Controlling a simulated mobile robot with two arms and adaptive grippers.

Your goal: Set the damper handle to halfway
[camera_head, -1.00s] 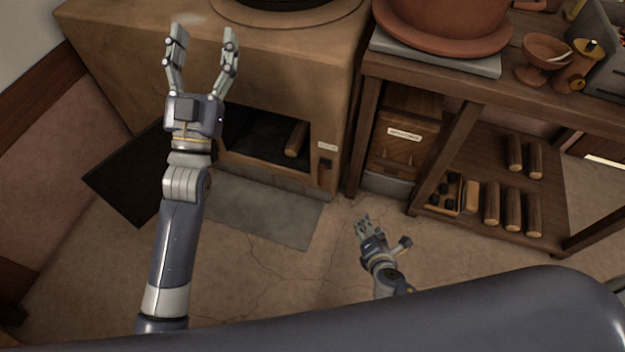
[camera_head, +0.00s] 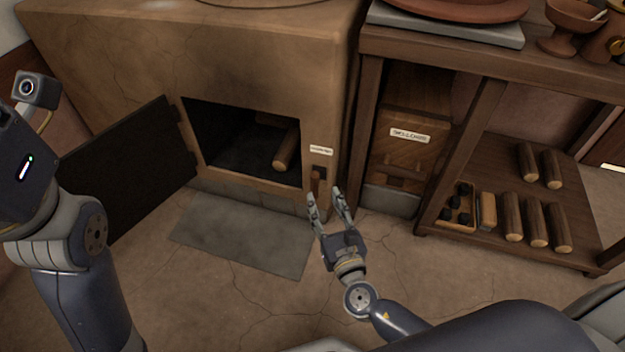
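The damper handle (camera_head: 317,180) is a small brown grip on the stove front, right of the open firebox and below a pale label (camera_head: 321,151). It appears low on its dark mount; its exact setting is too small to tell. My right gripper (camera_head: 328,196) is open and empty, fingers pointing up toward the handle. Its fingertips show just below and beside the handle; I cannot tell whether they touch it. My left arm's wrist shows at the left edge, and its fingers are out of the picture.
The stove's dark door (camera_head: 125,170) hangs open at left. A grey slab (camera_head: 245,240) lies on the floor in front. A wooden shelf table (camera_head: 440,50) with several logs below stands right, beside a labelled wooden box (camera_head: 408,155).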

